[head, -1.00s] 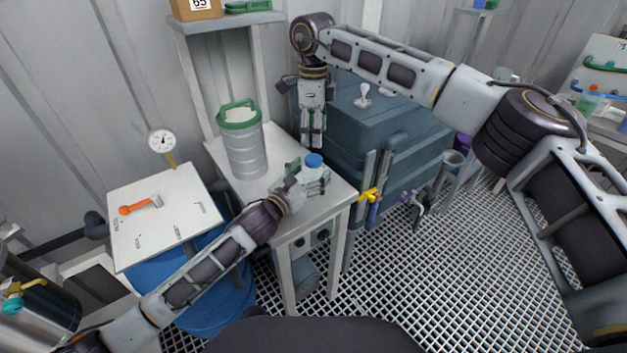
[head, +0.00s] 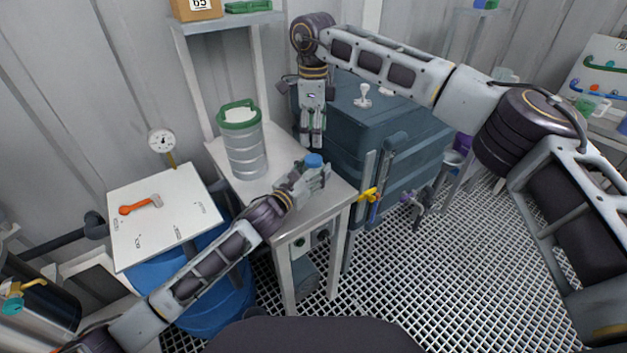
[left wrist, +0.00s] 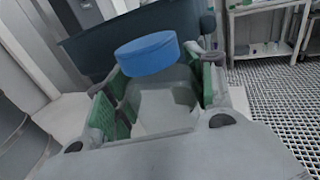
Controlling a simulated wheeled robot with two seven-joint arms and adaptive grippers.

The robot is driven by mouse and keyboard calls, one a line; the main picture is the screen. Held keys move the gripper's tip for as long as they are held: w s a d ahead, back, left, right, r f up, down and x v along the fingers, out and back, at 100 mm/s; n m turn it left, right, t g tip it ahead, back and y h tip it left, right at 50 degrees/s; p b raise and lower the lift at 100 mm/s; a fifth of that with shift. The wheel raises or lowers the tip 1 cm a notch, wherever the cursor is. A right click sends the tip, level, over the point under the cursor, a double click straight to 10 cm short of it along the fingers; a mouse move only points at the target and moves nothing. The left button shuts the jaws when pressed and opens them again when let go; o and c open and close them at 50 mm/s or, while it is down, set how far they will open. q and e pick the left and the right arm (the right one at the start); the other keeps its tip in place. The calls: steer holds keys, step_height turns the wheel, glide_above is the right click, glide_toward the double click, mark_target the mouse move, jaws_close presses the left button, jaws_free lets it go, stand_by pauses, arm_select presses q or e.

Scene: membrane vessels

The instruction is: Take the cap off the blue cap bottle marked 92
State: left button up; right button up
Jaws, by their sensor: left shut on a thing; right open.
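The blue cap (head: 313,160) sits on top of the bottle at the right part of the white table. In the left wrist view the blue cap (left wrist: 147,53) shows on the pale bottle (left wrist: 163,104), which stands between green finger pads. My left gripper (head: 317,176) is shut on the bottle below the cap. The bottle's marking cannot be read.
A ribbed metal canister with a green rim (head: 243,148) stands on the white table (head: 222,154), left of the bottle. The teal cabinet (head: 385,118) with a white knob on top is at the right. An orange-handled tool (head: 140,206) lies on a white board.

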arm_select(q)
jaws_close()
arm_select(e)
steer(key=shift+s+f, duration=0.1)
steer(key=shift+f, duration=0.25)
steer(key=shift+s+a+f, duration=0.1)
steer(key=shift+a, duration=0.15)
steer(key=m, duration=0.6)
steer(key=shift+r, duration=0.3)
steer(key=m, duration=0.6)
steer(key=shift+r, duration=0.15)
steer(key=m, duration=0.7)
steer(key=shift+w+d, duration=0.2)
steer(key=m, duration=0.4)
steer(key=shift+m, duration=2)
